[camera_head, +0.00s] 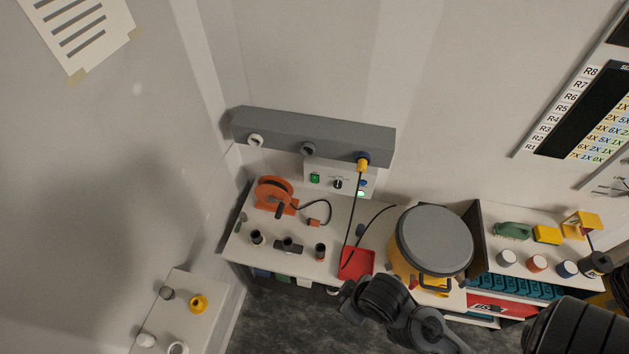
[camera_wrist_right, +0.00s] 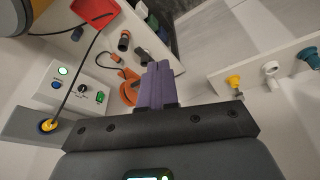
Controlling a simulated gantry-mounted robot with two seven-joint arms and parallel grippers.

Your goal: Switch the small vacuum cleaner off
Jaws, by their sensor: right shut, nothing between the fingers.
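What looks like the small vacuum cleaner, a yellow drum with a grey lid (camera_head: 432,243), stands on the bench; its edge also shows in the top left corner of the right wrist view (camera_wrist_right: 18,16). I see no clear switch on it. A white control panel (camera_head: 341,180) on the wall carries a green switch, a black knob, a blue button and a lit green lamp; it also shows in the right wrist view (camera_wrist_right: 77,88). My right gripper (camera_wrist_right: 157,82) has its purple fingers shut and empty, apart from the panel. My left gripper is out of view.
A grey rail (camera_head: 310,136) holds a yellow plug (camera_head: 362,164) with a hanging black cord. An orange reel (camera_head: 272,195), dark fittings and a red tray (camera_head: 356,264) lie on the bench. Cups (camera_head: 536,264) stand at the right. A small side table (camera_head: 178,315) stands lower left.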

